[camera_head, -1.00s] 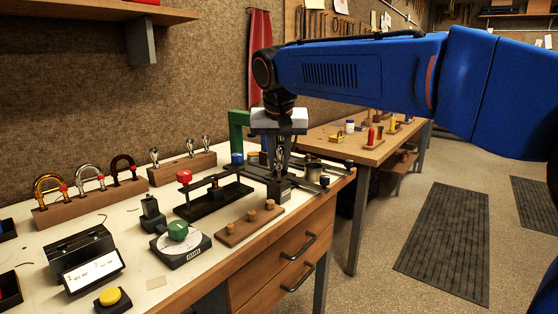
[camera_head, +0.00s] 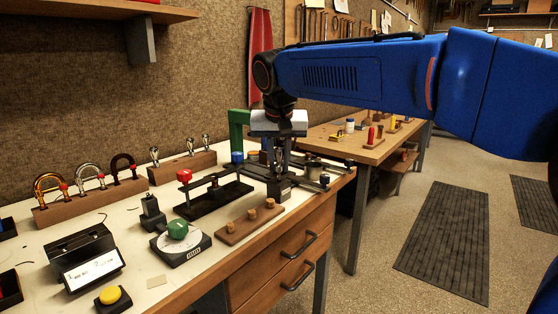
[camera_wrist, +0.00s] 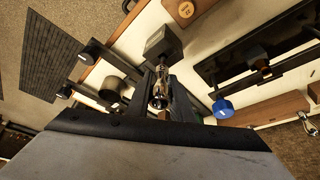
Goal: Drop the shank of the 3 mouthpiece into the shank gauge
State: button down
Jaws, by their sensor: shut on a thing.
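My gripper (camera_head: 279,168) points down over the right end of the bench and is shut on a silver mouthpiece (camera_wrist: 160,92). In the wrist view the mouthpiece sits between the two dark fingers; its number cannot be read. A small dark block (camera_head: 279,189) stands just below the fingers, probably the shank gauge. It also shows in the wrist view (camera_wrist: 163,42), just beyond the mouthpiece. I cannot tell whether the shank touches the block or is in it, since the fingers hide that spot in the head view.
A wooden rack (camera_head: 184,172) with silver mouthpieces stands behind left. A black fixture with a red knob (camera_head: 184,176), a wooden strip with corks (camera_head: 250,224) and a green-knobbed dial (camera_head: 180,246) lie left of the block. A green stand (camera_head: 237,130) rises behind my gripper.

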jog(key=shift+f, duration=0.75)
jog(key=c, duration=1.5)
grip_release()
jog(key=v, duration=1.7)
jog(key=shift+s+r, duration=0.1)
